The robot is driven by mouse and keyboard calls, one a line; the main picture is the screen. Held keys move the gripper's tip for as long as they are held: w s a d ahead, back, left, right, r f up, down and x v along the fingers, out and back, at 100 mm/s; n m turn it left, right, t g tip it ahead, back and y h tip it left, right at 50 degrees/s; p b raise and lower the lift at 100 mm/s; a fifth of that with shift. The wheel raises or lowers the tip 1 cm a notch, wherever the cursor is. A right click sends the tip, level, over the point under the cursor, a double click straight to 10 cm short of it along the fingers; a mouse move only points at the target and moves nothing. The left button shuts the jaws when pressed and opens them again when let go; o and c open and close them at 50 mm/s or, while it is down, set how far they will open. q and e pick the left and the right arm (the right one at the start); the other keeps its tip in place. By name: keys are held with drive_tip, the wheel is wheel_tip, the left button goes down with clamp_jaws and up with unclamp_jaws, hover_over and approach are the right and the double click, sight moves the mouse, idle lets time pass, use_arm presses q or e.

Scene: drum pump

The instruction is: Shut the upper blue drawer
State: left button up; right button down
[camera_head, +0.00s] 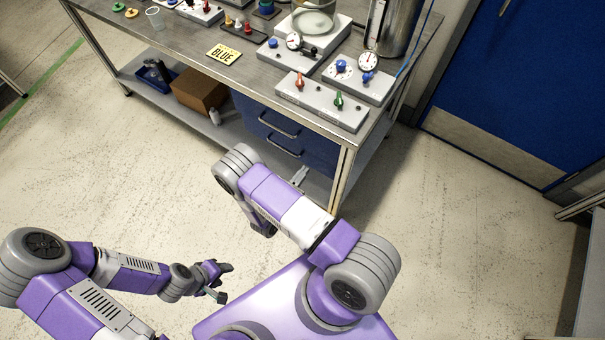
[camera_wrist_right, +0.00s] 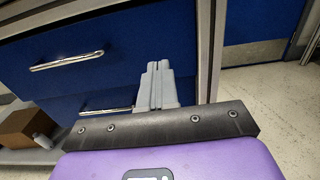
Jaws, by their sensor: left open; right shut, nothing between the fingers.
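The upper blue drawer (camera_head: 265,115) is under the right part of the steel workbench, with a silver bar handle. In the right wrist view its front (camera_wrist_right: 110,45) fills the upper left. I cannot tell whether it stands slightly out of the cabinet. The lower blue drawer (camera_head: 318,168) is below it, partly hidden by my right arm. My right gripper (camera_head: 300,175) is shut and empty, in front of the drawers; in the wrist view its fingertips (camera_wrist_right: 158,66) overlap the drawer front, right of the handle. Contact is unclear. My left gripper (camera_head: 223,282) is open and empty, away from the bench.
The steel workbench (camera_head: 150,38) holds a yellow BLUE sign (camera_head: 223,54), a panel with red and green valves (camera_head: 318,102) and gauges. A cardboard box (camera_head: 199,92) sits on the lower shelf. A bench leg (camera_head: 342,178) stands right of the drawers. The floor around is clear.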

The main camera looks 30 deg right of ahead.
sight(324, 145)
drive_tip(key=b+x, duration=0.1)
drive_tip(key=x, duration=0.9)
drive_tip(key=shift+d, duration=0.25)
use_arm(q)
drive_tip(key=shift+f, duration=0.7)
use_arm(e)
drive_tip(key=shift+w, duration=0.15)
